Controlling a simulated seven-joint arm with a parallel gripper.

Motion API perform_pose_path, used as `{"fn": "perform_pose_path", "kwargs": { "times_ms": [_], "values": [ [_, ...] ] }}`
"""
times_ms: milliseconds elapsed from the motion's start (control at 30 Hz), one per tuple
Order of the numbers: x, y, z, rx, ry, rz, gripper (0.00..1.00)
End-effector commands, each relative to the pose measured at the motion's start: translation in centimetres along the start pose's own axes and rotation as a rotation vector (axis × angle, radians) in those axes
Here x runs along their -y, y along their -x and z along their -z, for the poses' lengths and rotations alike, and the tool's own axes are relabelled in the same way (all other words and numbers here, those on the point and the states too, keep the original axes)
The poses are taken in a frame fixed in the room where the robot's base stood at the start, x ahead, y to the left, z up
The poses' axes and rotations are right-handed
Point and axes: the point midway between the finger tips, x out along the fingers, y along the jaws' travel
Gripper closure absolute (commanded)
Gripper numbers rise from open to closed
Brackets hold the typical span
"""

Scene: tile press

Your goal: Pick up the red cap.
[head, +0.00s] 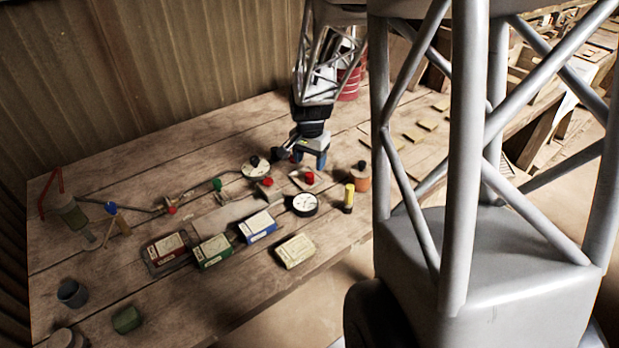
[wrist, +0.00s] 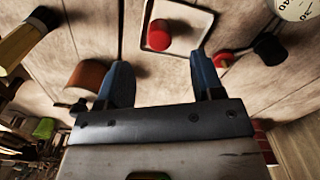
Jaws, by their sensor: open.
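The red cap (head: 309,177) is a short red cylinder on a small white square tray (head: 296,183), just in front of my gripper (head: 309,165) on the near side. In the wrist view the red cap (wrist: 158,36) stands upright inside the pale rim of the tray (wrist: 200,20). My gripper's two blue fingers (wrist: 160,62) are apart, with nothing between them. The cap lies beyond the fingertips, roughly centred between them. The gap in height between fingertips and table is hard to tell.
An orange-brown jar (head: 362,181) and a yellow cylinder (head: 348,199) stand to the right. A dial gauge (head: 304,205) lies in front. A red-and-black part (wrist: 222,61) lies close to one finger. Several boxes, including a blue one (head: 258,227), lie front left.

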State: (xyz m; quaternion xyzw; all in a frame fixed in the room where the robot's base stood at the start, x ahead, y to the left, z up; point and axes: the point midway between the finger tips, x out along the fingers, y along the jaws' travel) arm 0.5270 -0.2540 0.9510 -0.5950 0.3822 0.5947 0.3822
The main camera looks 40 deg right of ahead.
Motion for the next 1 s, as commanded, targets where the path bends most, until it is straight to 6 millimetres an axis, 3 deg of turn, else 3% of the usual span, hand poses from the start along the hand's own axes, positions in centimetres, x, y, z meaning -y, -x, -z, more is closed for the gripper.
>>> {"fn": "perform_pose_path", "kwargs": {
  "times_ms": [167,600,1000],
  "values": [
    [0.0,-0.6,-0.1,0.001,0.0,-0.001,0.39],
    [0.0,-4.9,-0.2,0.002,0.0,-0.001,0.39],
    [0.0,-5.2,-0.2,0.0,0.0,0.0,0.39]
  ]
}}
